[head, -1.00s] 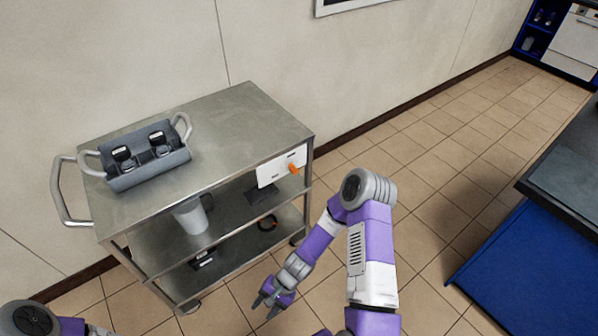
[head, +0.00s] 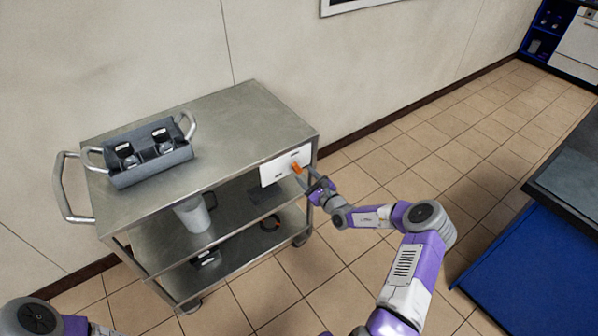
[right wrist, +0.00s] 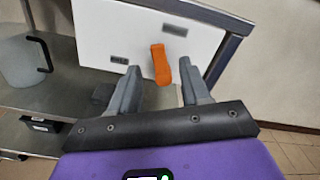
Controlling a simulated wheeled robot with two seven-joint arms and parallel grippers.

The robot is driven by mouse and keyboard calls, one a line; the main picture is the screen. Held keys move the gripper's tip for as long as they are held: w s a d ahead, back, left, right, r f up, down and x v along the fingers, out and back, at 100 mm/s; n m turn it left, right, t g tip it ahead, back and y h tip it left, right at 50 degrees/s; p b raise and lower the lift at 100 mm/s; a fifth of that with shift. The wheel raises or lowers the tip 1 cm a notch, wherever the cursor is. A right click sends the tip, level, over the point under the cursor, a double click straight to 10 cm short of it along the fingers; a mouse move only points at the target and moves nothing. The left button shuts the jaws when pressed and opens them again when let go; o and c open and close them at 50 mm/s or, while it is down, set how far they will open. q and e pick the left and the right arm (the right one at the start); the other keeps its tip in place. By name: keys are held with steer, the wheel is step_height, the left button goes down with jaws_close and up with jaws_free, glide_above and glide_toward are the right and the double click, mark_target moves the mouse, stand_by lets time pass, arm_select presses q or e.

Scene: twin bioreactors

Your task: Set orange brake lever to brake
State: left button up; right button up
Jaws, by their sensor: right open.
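The orange brake lever (head: 296,168) is on a white panel (head: 279,170) at the right front of the metal cart. In the right wrist view the lever (right wrist: 160,64) hangs down from near the panel's upper label, slightly tilted, on the white panel (right wrist: 105,35). My right gripper (head: 313,180) is open in front of the panel. In the right wrist view its two fingers (right wrist: 158,82) stand on either side of the lever's lower end, with gaps on both sides. Contact with the lever does not show. My left gripper is out of view; only part of my left arm shows.
The metal cart (head: 235,115) carries a grey caddy (head: 150,165) with two dark-topped vessels. A grey-white pitcher (head: 192,213) stands on its middle shelf. A blue-sided counter (head: 530,265) is at the right.

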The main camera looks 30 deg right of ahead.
mark_target(296, 167)
steer(key=shift+w+a+b, duration=0.2)
steer(key=shift+w+b, duration=0.4)
steer(key=shift+w, duration=1.65)
steer(key=shift+c, duration=0.5)
jaws_close()
